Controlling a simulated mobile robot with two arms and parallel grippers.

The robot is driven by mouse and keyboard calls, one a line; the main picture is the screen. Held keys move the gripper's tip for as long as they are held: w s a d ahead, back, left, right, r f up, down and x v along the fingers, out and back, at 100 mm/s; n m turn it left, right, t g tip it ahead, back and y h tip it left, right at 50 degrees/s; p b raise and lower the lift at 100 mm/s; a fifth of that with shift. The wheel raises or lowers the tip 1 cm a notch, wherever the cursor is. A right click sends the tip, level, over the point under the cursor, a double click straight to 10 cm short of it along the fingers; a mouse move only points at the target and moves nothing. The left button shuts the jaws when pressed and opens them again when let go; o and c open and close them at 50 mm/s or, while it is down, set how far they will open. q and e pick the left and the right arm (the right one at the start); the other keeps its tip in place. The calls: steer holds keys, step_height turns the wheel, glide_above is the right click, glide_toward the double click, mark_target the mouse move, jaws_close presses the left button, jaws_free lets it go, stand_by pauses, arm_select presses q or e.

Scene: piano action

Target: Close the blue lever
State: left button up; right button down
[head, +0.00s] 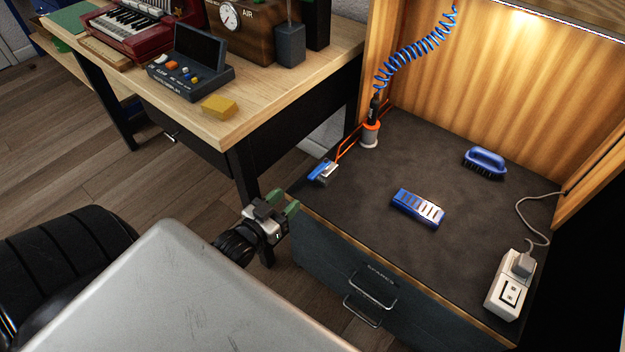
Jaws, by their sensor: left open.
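The blue lever (323,172) is a small blue and silver piece at the left edge of the dark cabinet top (450,175). An orange line runs from near it to a grey and orange cup. Its exact angle is too small to tell. My left gripper (285,201) has green fingertips. It is open and empty, in front of and a little left of the lever, near the cabinet's front left corner and apart from the lever. My right gripper is not in view.
On the cabinet top are a blue block with pale slots (418,208), a blue brush (485,163), a white power strip (509,285) and the cup (370,136). A wooden table (290,82) stands at the left. A drawer handle (368,297) sticks out in front.

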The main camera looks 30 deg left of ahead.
mark_target(313, 174)
arm_select(q)
steer(key=w, duration=0.3)
steer(key=w+b, duration=0.1)
steer(key=w, duration=0.3)
steer(key=w+b, duration=0.1)
steer(key=w, duration=0.2)
steer(key=shift+w+d+r, duration=0.15)
steer(key=shift+w+d, duration=0.25)
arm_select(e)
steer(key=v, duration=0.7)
arm_select(q)
steer(key=shift+c, duration=0.2)
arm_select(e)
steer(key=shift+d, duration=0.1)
arm_select(q)
jaws_close()
